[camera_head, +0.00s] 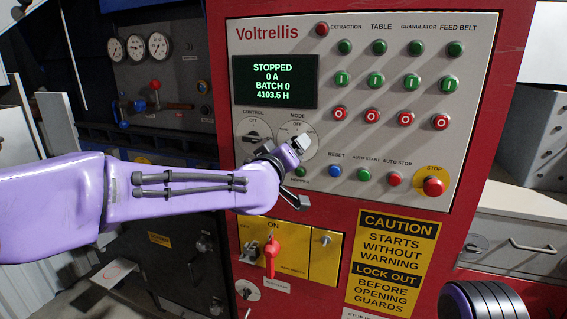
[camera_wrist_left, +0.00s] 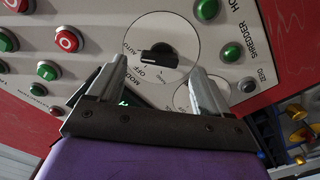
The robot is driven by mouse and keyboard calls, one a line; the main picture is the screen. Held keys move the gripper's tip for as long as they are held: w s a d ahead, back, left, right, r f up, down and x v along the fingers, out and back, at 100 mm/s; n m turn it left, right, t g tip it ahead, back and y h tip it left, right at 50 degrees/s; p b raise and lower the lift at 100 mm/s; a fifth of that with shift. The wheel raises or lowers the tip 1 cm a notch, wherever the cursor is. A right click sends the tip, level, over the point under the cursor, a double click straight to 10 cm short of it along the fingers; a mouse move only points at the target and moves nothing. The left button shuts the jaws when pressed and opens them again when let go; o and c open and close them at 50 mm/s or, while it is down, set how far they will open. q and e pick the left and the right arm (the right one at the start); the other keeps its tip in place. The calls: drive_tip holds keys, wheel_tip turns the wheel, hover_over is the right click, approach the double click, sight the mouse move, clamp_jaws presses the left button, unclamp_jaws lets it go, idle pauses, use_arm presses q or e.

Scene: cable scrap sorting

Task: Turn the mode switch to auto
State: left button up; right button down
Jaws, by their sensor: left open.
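The mode switch sits on a pale round plate (camera_head: 299,125) in the head view; its knob is hidden there behind my left gripper (camera_head: 300,168). In the left wrist view the black mode knob (camera_wrist_left: 158,55) lies crosswise on its plate (camera_wrist_left: 182,33), its white mark at the left end. AUTO and OFF are printed beside that end; I cannot tell exactly which one the mark meets. My left gripper (camera_wrist_left: 157,66) is open and empty, its fingers spread to either side just below the knob in the picture. I cannot tell if they touch the panel. My right gripper is out of view.
The control switch (camera_head: 257,138) is close left of the mode switch. Several push buttons, including the blue reset button (camera_head: 335,171) and yellow-ringed stop button (camera_head: 432,187), are nearby. The screen (camera_head: 275,81) reads STOPPED. A red handle (camera_head: 271,250) sticks out below.

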use_arm(q)
drive_tip(key=b+v, duration=0.1)
drive_tip(key=v, duration=0.6)
drive_tip(key=shift+b, duration=0.35)
drive_tip(key=shift+r, duration=0.1)
drive_tip(key=s+a+f+n+g+y, duration=0.1)
drive_tip(key=s+a+f+g+y, duration=0.15)
drive_tip(key=a+f, duration=0.7)
drive_tip(key=s+a+f+n+g+y, duration=0.1)
drive_tip(key=s+a+f+y, duration=0.15)
drive_tip(key=f, duration=1.35)
drive_tip(key=s+a+f+n+g+y, duration=0.1)
drive_tip(key=s+a+f+g+y, duration=0.15)
drive_tip(key=a+f, duration=0.7)
drive_tip(key=s+a+f+g, duration=0.2)
drive_tip(key=s+f+g, duration=0.2)
drive_tip(key=s+f, duration=0.8)
drive_tip(key=s+a+f+g+y, duration=0.1)
drive_tip(key=s+a+f+g, duration=0.2)
drive_tip(key=s+f, duration=0.9)
drive_tip(key=s+g, duration=0.1)
drive_tip(key=s, duration=0.6)
drive_tip(key=shift+s+a+f, duration=0.15)
drive_tip(key=shift+f, duration=0.15)
